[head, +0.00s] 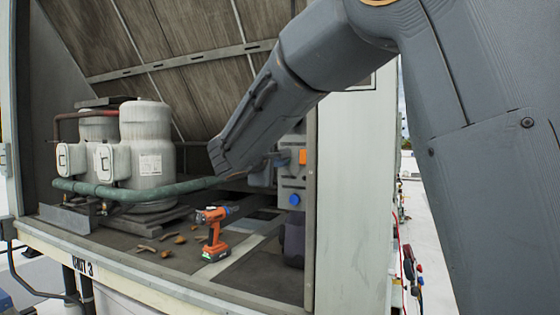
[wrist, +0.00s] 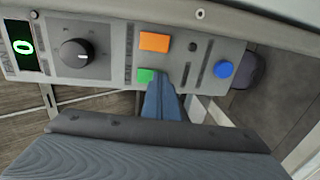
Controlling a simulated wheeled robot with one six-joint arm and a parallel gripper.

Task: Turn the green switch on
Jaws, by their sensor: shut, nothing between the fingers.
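The green switch (wrist: 146,75) is a small square on a grey control panel in the wrist view. My gripper (wrist: 161,84) is shut and empty, with its blue-grey fingertips overlapping the lower right of the switch. I cannot tell whether they touch it. In the head view my arm reaches from the upper right, and the gripper (head: 278,159) is at the panel (head: 289,181). The switch is hidden there.
Near the switch are an orange button (wrist: 154,42), a blue button (wrist: 223,69), a black knob (wrist: 75,52) and a display (wrist: 22,47) showing a green 0. Below the panel, a cordless drill (head: 214,232) stands on the cabinet floor. A pale post (head: 352,200) stands right of the panel.

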